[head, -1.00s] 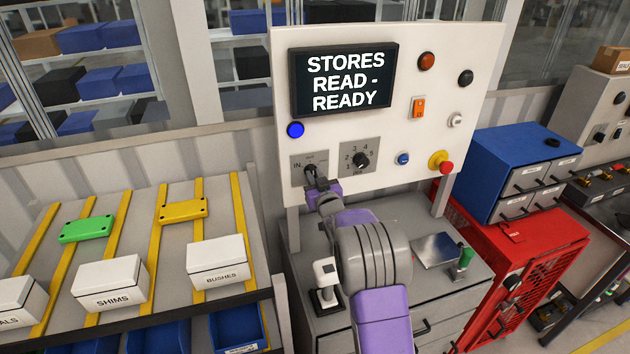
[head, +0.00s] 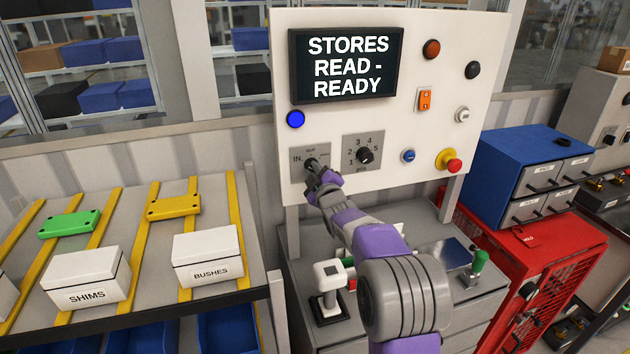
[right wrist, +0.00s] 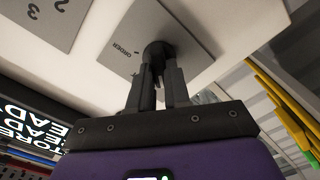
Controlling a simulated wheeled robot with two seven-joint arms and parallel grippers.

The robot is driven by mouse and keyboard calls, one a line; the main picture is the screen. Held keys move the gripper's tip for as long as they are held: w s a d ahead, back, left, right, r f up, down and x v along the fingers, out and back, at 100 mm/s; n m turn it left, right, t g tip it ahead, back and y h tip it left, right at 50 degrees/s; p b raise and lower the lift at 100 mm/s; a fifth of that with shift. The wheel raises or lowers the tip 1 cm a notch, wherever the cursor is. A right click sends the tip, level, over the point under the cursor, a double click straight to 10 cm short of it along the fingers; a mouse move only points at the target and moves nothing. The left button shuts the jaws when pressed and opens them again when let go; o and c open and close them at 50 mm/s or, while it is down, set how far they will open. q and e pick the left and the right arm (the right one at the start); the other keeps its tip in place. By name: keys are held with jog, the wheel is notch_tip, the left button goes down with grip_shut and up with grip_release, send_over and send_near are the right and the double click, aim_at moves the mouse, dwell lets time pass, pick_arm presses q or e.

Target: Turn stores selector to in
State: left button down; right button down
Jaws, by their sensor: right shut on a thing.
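The stores selector (head: 311,163) is a small black knob on a grey plate at the lower left of the white panel (head: 420,30). "IN" is printed left of it and "OUT" above it. My right gripper (head: 316,173) is at the knob. In the right wrist view the fingers (right wrist: 158,75) are shut on the dark knob (right wrist: 158,50), in front of its grey plate. The gripper hides part of the knob, so its pointing direction is unclear. The display (head: 345,66) reads "STORES READ - READY". My left gripper is not in view.
A second rotary knob (head: 364,155) with numbers is close right of the selector. A lit blue lamp (head: 296,119) is above it. A red button (head: 453,165) and other controls sit further right. A sloped rack with white boxes (head: 208,256) stands at left.

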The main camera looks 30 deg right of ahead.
jog(key=shift+f+n+b, duration=0.1)
jog(key=shift+n+b, duration=0.55)
jog(key=shift+n, duration=0.15)
jog(key=c, duration=1.1)
grip_release()
jog(key=shift+v, duration=3.8)
